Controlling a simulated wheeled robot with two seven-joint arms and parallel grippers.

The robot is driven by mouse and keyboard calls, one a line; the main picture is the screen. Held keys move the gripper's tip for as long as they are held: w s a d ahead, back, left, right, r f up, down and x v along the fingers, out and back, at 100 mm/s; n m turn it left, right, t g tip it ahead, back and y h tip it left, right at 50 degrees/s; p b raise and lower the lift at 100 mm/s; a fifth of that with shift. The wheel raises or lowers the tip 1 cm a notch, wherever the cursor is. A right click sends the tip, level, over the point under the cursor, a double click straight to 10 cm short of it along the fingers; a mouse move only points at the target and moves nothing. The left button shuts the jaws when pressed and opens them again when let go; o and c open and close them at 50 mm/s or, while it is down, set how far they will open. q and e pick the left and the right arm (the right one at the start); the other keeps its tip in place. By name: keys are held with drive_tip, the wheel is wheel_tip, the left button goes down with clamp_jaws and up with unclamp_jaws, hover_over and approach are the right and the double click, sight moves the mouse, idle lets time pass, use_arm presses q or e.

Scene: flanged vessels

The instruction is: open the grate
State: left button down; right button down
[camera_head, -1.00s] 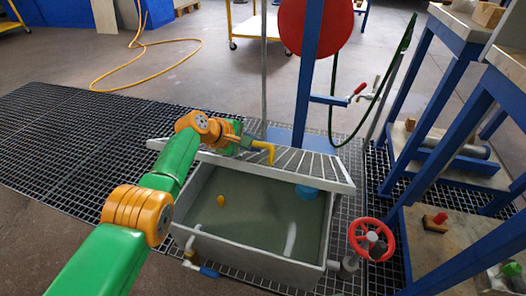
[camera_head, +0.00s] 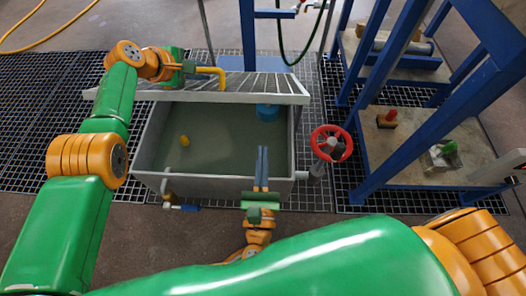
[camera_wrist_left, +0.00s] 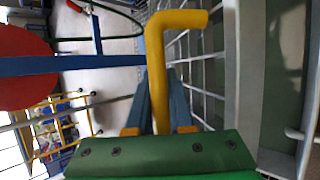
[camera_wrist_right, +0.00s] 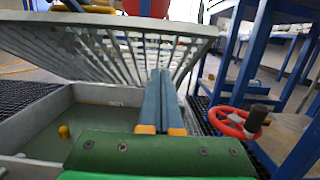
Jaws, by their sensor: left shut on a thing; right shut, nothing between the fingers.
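The barred metal grate (camera_head: 230,85) stands tilted up at the back of the grey tank (camera_head: 225,187); its raised slope also shows in the right wrist view (camera_wrist_right: 100,50). My left gripper (camera_head: 190,68) is at the grate's upper left and is shut on a yellow bent bar (camera_wrist_left: 158,75). The bar's bent end lies close to the grate bars; contact is unclear. My right gripper (camera_head: 262,153) is shut and empty, with its blue fingers over the tank's front part, apart from the grate. Its closed fingers show in the right wrist view (camera_wrist_right: 160,95).
Blue-framed benches (camera_head: 430,150) crowd the right side. Dark floor grating (camera_head: 40,140) is clear at left.

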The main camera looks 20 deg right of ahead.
drive_tip(key=w+d+r, duration=0.2)
drive_tip(key=w+r, duration=0.2)
drive_tip(key=w, duration=0.4)
drive_tip(key=shift+d+r, duration=0.15)
drive_tip(key=shift+d, duration=0.2)
